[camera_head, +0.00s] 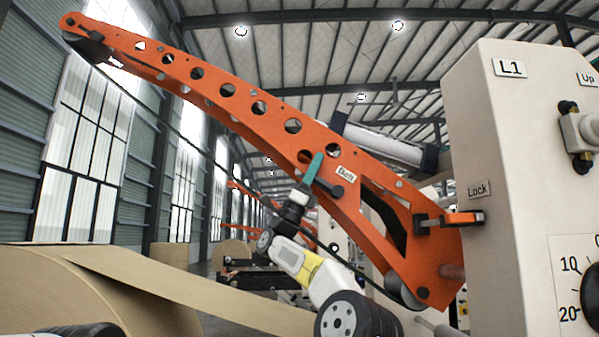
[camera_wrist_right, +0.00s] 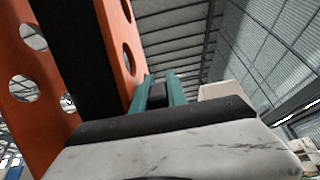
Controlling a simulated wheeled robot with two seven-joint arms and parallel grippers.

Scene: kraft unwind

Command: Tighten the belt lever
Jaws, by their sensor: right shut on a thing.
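The belt lever (camera_head: 331,188) is a small black handle on the side of the orange perforated arm, just below the "Belt" label (camera_head: 346,174). My right gripper (camera_head: 314,166) reaches up to it from below, its teal fingers against the lever's left end. In the right wrist view the two teal fingers (camera_wrist_right: 158,92) are shut on a dark block between them, which is part of the lever (camera_wrist_right: 157,94). The rest of the lever is hidden there. My left gripper is not in view.
The orange arm (camera_head: 230,95) slopes from upper left to lower right, close beside my right gripper. A black belt runs under it. A pale control box (camera_head: 500,190) with "L1" and "Lock" labels stands at right. A kraft paper roll (camera_head: 70,290) lies at lower left.

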